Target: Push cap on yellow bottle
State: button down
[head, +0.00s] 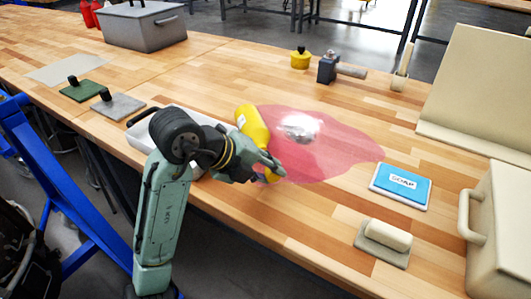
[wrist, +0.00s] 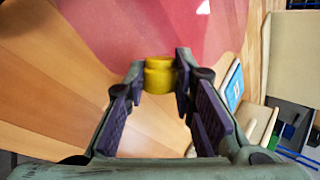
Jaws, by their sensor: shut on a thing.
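The yellow bottle (head: 252,124) is in the head view at the middle of the bench, beside a pink spill. It looks tilted or lying, and my arm hides its lower part; no cap shows on the part I see. My gripper (head: 277,169) is just in front of the bottle, over the near edge of the spill. In the wrist view my gripper (wrist: 160,78) is shut on a small yellow cylinder that looks like the cap (wrist: 159,76), held between the fingertips. A bit of yellow also shows under the fingers in the head view. The bottle is not visible in the wrist view.
The pink spill (head: 335,150) spreads right of the bottle with a shiny clear patch. A white tray (head: 141,141) is behind my arm. A blue-topped pad (head: 402,184) and a beige-handled block (head: 385,240) lie right. A yellow pot (head: 300,60) stands at the back.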

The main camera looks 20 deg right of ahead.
aim_at(253, 129)
jog(key=shift+w+d+r, duration=0.1)
jog(key=shift+w+d, duration=0.05)
jog(key=shift+w, duration=2)
jog(key=shift+w+d, duration=0.1)
jog(key=shift+w, duration=0.55)
jog(key=shift+w+b, duration=0.5)
jog(key=shift+b, duration=0.25)
jog(key=shift+w, duration=0.2)
